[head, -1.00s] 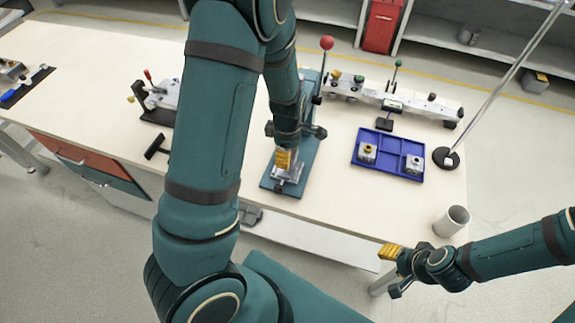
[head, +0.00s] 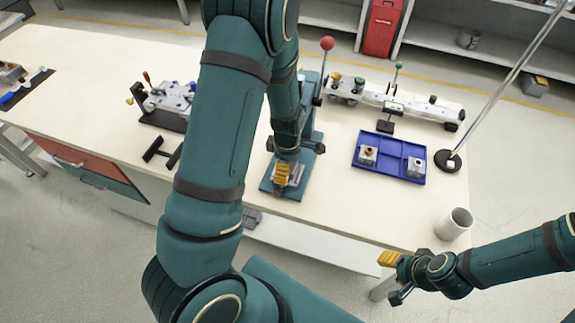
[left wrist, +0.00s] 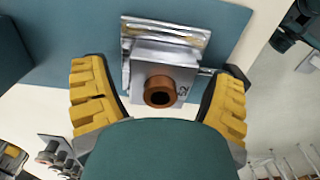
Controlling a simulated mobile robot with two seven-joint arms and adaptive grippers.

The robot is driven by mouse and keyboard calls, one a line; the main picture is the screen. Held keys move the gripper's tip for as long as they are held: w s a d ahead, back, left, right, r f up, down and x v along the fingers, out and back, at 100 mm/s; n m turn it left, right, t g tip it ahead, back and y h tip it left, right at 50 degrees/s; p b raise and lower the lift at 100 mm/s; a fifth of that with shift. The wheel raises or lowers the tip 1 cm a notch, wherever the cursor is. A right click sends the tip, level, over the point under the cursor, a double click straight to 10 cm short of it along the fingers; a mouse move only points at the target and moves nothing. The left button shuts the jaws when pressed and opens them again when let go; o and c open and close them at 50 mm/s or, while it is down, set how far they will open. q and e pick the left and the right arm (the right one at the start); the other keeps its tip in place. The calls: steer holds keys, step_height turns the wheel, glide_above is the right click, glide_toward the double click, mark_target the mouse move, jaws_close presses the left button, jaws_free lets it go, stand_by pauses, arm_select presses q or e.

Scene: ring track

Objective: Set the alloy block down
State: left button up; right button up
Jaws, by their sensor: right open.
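The alloy block (left wrist: 165,62), grey with a copper-coloured bushing and a mark like "52", shows in the left wrist view. It sits against a metal fixture (left wrist: 170,32) on the teal base plate (left wrist: 75,40). My left gripper (left wrist: 160,88) is open around it, with visible gaps between the yellow finger pads and the block's sides. In the head view my left gripper (head: 283,175) is low over the near end of the teal press base (head: 268,184), and hides most of the block. My right gripper (head: 391,272) is open and empty, off the bench's front edge.
A blue tray (head: 388,168) holds two grey blocks with bushings. Behind it is a long fixture rail (head: 412,108). A white cup (head: 455,223) and a pole stand (head: 447,161) are at the right. A toggle-clamp fixture (head: 170,101) and black T-shaped tool (head: 160,151) lie left.

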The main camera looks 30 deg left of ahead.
arm_select(q)
step_height(320, 180, up, 8)
steer(key=shift+f+p, duration=0.1)
steer(key=shift+p, duration=1)
arm_select(e)
steer(key=shift+w+d+r, duration=0.1)
steer(key=shift+w+r, duration=0.1)
steer(key=shift+r, duration=0.35)
steer(key=shift+w+r, duration=0.15)
steer(key=shift+r, duration=0.35)
arm_select(q)
steer(key=shift+s, duration=0.1)
